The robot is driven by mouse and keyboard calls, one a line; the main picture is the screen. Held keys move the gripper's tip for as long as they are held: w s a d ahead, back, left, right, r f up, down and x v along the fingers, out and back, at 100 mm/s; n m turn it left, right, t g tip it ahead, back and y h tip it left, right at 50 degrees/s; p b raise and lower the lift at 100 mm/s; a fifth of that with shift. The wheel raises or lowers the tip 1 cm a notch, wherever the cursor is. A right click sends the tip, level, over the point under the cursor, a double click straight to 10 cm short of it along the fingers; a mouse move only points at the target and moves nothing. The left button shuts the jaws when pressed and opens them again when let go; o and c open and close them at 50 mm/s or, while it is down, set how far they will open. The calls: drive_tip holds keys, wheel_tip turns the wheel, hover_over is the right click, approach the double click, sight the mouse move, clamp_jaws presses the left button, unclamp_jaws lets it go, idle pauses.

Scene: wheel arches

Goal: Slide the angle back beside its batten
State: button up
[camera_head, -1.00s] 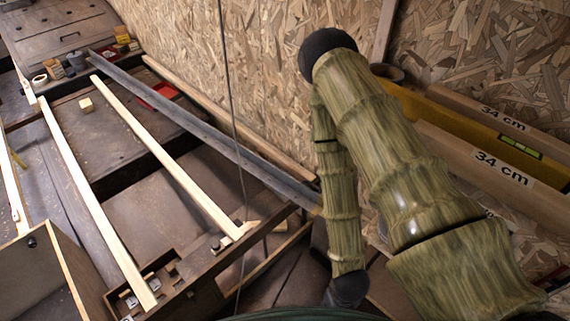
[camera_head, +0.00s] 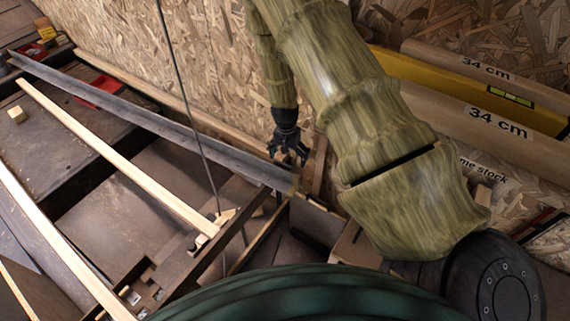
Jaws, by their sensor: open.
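The angle is a long dark grey metal bar (camera_head: 150,118) running from the upper left down to the centre. Its near end lies just below my gripper (camera_head: 289,158). My gripper is black, pointing down with fingers apart, and looks empty. Whether its tips touch the angle, I cannot tell. A pale wooden batten (camera_head: 118,157) lies in front of the angle, with a wide gap between them. A second pale batten (camera_head: 60,240) lies farther left. A tan wooden strip (camera_head: 198,117) runs behind the angle, along the wall's foot. Which one is the angle's batten is unclear.
A chipboard wall (camera_head: 150,45) stands behind. Cardboard tubes (camera_head: 470,115) and a yellow level (camera_head: 415,72) lie at the right, behind my arm. A thin cable (camera_head: 188,95) hangs across the angle.

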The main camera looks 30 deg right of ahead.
drive_tip(key=w+d+r+m, duration=0.1)
drive_tip(key=w+r, duration=0.1)
drive_tip(key=w, duration=0.2)
drive_tip(key=shift+y, duration=0.4)
drive_tip(key=shift+w+f, duration=0.15)
drive_tip(key=shift+f, duration=5)
drive_tip(key=shift+c, duration=0.5)
